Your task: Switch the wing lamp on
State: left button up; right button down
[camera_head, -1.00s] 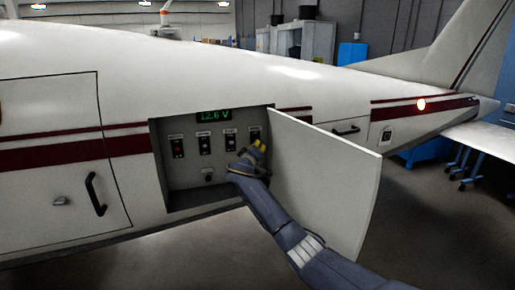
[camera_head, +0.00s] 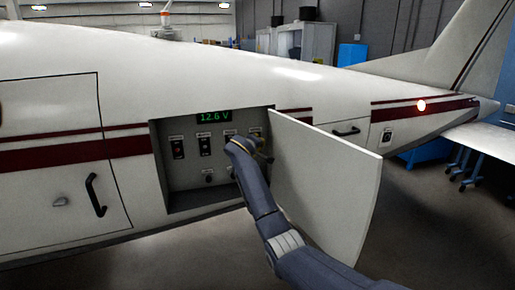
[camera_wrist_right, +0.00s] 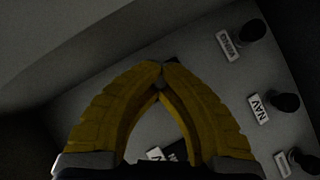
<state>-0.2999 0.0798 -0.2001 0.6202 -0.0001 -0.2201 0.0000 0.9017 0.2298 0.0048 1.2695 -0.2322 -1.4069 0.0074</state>
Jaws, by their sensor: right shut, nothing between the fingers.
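The recessed switch panel (camera_head: 190,180) on the aircraft's side holds a row of dark switches with small labels, such as the left one (camera_head: 178,149). The labels are too small to read in the head view, so I cannot tell which is the wing lamp. My right gripper (camera_head: 261,147) is at the panel's right end, partly hidden behind my wrist. In the right wrist view my right gripper (camera_wrist_right: 161,69) is shut and empty, its yellow fingertips together. Dark knobs stand at the right there, one beside a "NAV" label (camera_wrist_right: 259,108). Another label (camera_wrist_right: 156,153) is partly hidden between the fingers.
A green display (camera_head: 213,117) above the switches reads 12.6 V. The open panel door (camera_head: 325,185) stands just right of my right arm. Knobs (camera_head: 208,177) sit below the switches.

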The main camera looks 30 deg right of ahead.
jog(key=r+n+g+y, duration=0.1)
jog(key=g, duration=0.1)
jog(key=g+y, duration=0.1)
jog(key=g, duration=0.1)
jog(key=shift+w+d+r+n, duration=0.1)
jog(key=shift+d+r+n, duration=0.05)
jog(key=shift+r+n, duration=0.25)
dwell(0.4)
jog(key=c, duration=1.8)
grip_release()
jog(key=shift+d, duration=0.15)
jog(key=o, duration=0.3)
jog(key=shift+o, duration=0.2)
jog(key=shift+a, duration=0.2)
